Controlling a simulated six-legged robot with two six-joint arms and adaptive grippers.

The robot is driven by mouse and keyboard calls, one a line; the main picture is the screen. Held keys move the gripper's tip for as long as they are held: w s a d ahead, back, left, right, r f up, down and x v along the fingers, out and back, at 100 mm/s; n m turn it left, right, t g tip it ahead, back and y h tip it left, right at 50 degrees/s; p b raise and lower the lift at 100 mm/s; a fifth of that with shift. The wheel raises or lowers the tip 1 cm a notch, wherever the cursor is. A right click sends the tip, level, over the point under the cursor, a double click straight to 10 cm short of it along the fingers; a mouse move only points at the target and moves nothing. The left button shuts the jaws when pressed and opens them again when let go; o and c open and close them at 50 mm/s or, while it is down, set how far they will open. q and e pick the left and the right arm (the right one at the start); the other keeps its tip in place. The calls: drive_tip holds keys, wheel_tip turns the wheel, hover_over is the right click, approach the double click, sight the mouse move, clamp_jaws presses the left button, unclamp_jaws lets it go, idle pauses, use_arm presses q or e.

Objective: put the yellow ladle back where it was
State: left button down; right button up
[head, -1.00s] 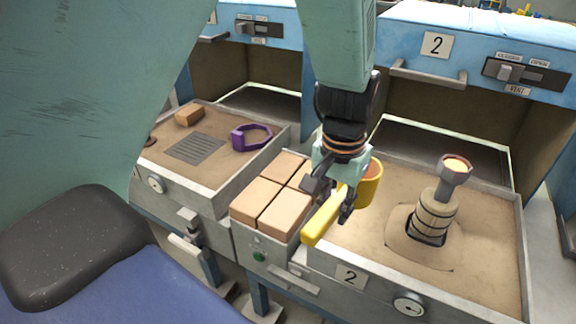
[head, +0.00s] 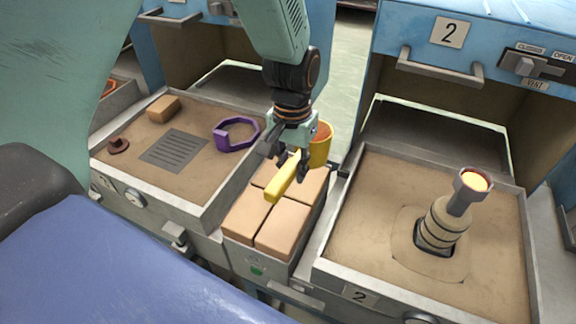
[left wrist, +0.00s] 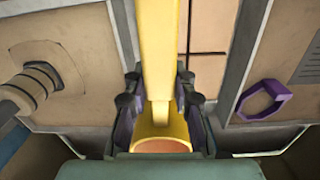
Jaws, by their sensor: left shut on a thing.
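The yellow ladle has a long flat handle (head: 284,180) and an orange-lined cup (head: 320,148). My left gripper (head: 290,165) is shut on the handle near the cup and holds the ladle above the block of tan bricks (head: 283,228) between the two sand trays. In the left wrist view the handle (left wrist: 158,50) runs up between the fingers (left wrist: 160,105), and the cup (left wrist: 162,130) sits at the bottom. The gap under the ladle is hard to judge. My right gripper is in neither current view.
The right sand tray (head: 370,205) holds a ringed spout (head: 440,232) with a glowing top. Blue hood 2 (head: 400,40) stands behind.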

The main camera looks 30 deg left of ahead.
use_arm(q)
drive_tip(key=w+a+f+p, duration=0.1)
drive_tip(key=w+a+p, duration=0.1)
drive_tip(key=a+p, duration=0.3)
drive_tip(key=shift+n, duration=0.3)
drive_tip(key=f, duration=0.3)
drive_tip(key=f+b, duration=0.1)
drive_tip(key=f, duration=0.2)
drive_tip(key=a+f+b, duration=0.1)
drive_tip(key=f, duration=0.3)
drive_tip(key=shift+s, duration=0.15)
drive_tip(key=shift+d+f, duration=0.1)
drive_tip(key=shift+f, duration=0.25)
drive_tip(key=shift+w+d, duration=0.15)
drive_tip(key=shift+w, duration=0.05)
drive_tip(key=shift+s+f, duration=0.1)
drive_tip(key=shift+s, duration=0.05)
drive_tip(key=c, duration=1.4)
unclamp_jaws()
drive_tip(key=shift+a, duration=0.2)
drive_tip(key=o, duration=0.3)
drive_tip(key=shift+d, duration=0.15)
use_arm(e)
wheel_tip(320, 180, up, 4)
drive_tip(key=shift+w+f, duration=0.1)
